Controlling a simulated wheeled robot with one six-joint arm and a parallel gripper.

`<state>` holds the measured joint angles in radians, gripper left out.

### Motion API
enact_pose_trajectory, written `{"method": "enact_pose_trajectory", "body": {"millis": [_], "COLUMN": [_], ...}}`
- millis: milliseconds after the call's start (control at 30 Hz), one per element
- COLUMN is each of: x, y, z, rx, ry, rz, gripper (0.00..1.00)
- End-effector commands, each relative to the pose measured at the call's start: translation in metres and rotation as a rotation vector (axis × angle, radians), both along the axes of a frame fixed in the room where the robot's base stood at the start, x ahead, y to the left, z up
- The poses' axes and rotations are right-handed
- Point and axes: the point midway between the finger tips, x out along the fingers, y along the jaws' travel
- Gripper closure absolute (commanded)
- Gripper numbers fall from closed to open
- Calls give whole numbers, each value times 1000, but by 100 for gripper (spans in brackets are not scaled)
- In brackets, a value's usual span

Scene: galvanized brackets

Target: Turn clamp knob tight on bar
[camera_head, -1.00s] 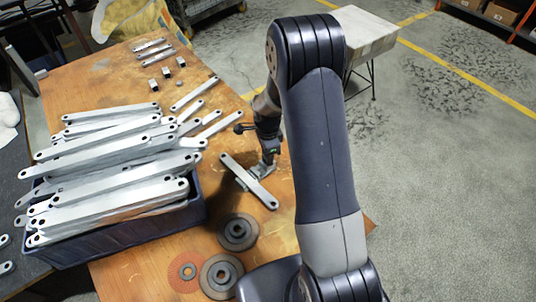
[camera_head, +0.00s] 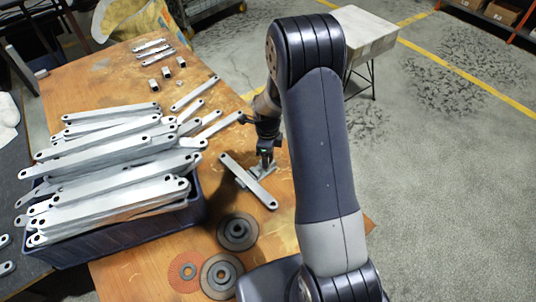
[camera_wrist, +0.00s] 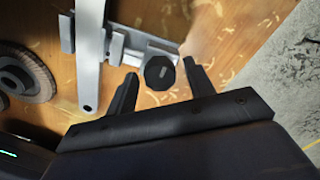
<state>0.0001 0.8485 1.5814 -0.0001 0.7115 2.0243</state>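A galvanized bar (camera_head: 248,181) lies in a grey clamp (camera_head: 264,169) on the wooden bench. In the wrist view the bar (camera_wrist: 89,50) runs up the left side, and the clamp (camera_wrist: 128,45) reaches right from it. The dark round clamp knob (camera_wrist: 160,72) has a pale mark on its face. My gripper (camera_wrist: 159,73) is open, with one finger on each side of the knob and visible gaps to both. In the head view my gripper (camera_head: 266,158) is above the clamp, and the knob is hidden there.
A blue bin (camera_head: 120,236) heaped with bars stands to the left. Dark discs (camera_head: 238,232) and a reddish disc (camera_head: 184,272) lie near the front of the bench. Small metal blocks (camera_head: 167,72) lie at the back. The bench's right edge is close to my arm.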

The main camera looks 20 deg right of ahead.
Motion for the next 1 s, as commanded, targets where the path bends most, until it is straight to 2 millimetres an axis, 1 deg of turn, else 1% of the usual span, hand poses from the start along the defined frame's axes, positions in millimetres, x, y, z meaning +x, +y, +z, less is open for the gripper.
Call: {"method": "enact_pose_trajectory", "body": {"millis": [500,567,1000], "x": [0,0,0], "y": [0,0,0], "z": [0,0,0], "rx": [0,0,0], "ry": [0,0,0], "rz": [18,50,401], "gripper": [49,49,49]}}
